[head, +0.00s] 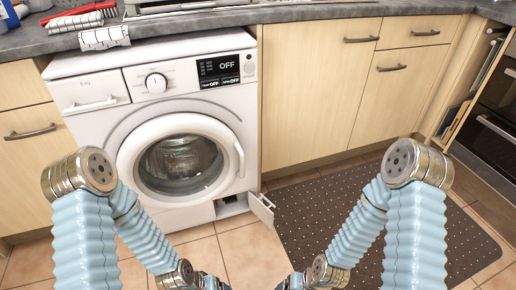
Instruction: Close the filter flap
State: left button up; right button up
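The filter flap (262,208) is a small pale panel at the lower right corner of the white washing machine (215,125). It stands open, swung out to the right and away from the machine's front. The filter recess (231,204) beside it is exposed, dark inside with a small red part. Both my arms reach down to the bottom edge of the head view, below and in front of the machine. Their grippers are cut off by the frame, so I cannot see their fingers.
The round washer door (180,165) is shut. Wooden cabinets (315,90) stand to the right, with an oven (490,130) at the far right. A dark dotted mat (310,205) covers the tiled floor right of the flap. Cloths (103,38) and a brush lie on the counter.

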aim_at(266, 215)
jog(key=l+u, duration=0.1)
jog(key=u, duration=0.6)
jog(key=l+u, duration=0.65)
jog(key=l, duration=0.2)
jog(key=l+u, duration=0.3)
jog(key=l, duration=0.2)
jog(key=k+l+u, duration=0.1)
jog(key=l+u, duration=0.25)
jog(key=l, duration=0.2)
jog(key=k+l, duration=0.1)
jog(key=l, duration=0.3)
jog(key=k+l, duration=0.15)
jog(key=l, duration=0.25)
jog(key=k+l, duration=0.1)
jog(key=l, duration=0.35)
jog(key=k+l+u, duration=0.1)
jog(key=l, duration=0.3)
jog(key=j+u, duration=0.2)
jog(key=k, duration=0.05)
